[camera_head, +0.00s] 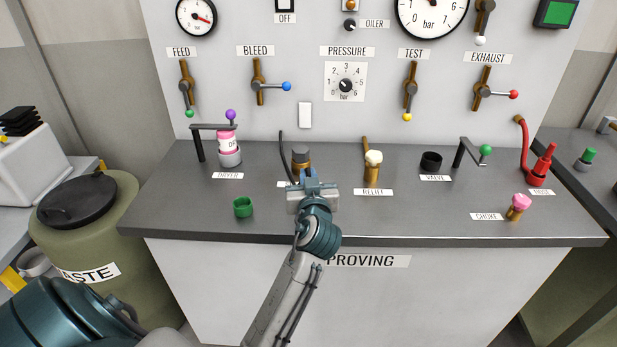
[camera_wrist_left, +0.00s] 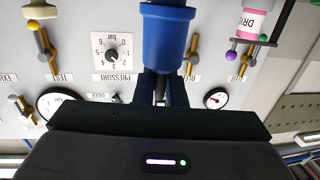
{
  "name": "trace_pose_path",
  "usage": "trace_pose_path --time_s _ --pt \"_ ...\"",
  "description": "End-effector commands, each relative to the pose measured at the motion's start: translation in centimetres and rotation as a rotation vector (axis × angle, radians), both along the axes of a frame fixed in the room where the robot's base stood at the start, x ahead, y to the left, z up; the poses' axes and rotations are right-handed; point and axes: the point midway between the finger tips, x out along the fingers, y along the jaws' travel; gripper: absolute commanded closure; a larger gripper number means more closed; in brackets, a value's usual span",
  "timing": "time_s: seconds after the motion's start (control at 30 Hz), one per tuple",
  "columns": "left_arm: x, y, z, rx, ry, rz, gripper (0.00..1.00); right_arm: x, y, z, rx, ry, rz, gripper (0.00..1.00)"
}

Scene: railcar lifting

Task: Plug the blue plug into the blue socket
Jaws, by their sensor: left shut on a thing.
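My left gripper (camera_head: 312,183) is over the middle-left of the grey bench in the head view. In the head view the plug is mostly hidden, and only a little blue shows at the gripper. Just behind the gripper stands a brass fitting with a dark grey top (camera_head: 301,156), with a thin black cable (camera_head: 282,155) rising beside it. I cannot make out a blue socket. My right gripper is not in view.
The bench (camera_head: 440,220) carries a green ring (camera_head: 243,207), a pink-and-white dryer canister (camera_head: 228,147), a brass relief fitting (camera_head: 372,172), a black valve ring (camera_head: 431,161), a pink choke knob (camera_head: 519,205) and a red hose (camera_head: 540,165). A panel with levers and gauges stands behind.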

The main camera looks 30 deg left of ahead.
Motion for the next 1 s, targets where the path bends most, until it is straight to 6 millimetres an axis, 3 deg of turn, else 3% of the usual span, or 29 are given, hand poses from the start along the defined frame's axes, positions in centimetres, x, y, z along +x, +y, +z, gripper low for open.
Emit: trace_pose_path --time_s 0.27,0.3,0.43,0.87,1.0 --pt "0.00 0.00 -0.81 0.001 -0.001 0.000 1.00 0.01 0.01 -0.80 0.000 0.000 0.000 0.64" --pt "0.00 0.00 -0.79 0.001 -0.001 0.000 0.88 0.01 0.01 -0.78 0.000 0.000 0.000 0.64" --pt "0.00 0.00 -0.70 0.000 0.000 0.000 0.64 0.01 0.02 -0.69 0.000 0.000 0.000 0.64" --pt "0.00 0.00 -0.73 0.000 0.000 0.000 0.64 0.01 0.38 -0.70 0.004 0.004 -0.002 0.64" --pt "0.06 -0.04 -0.75 0.000 0.000 -0.001 0.64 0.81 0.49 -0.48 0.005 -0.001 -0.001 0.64"
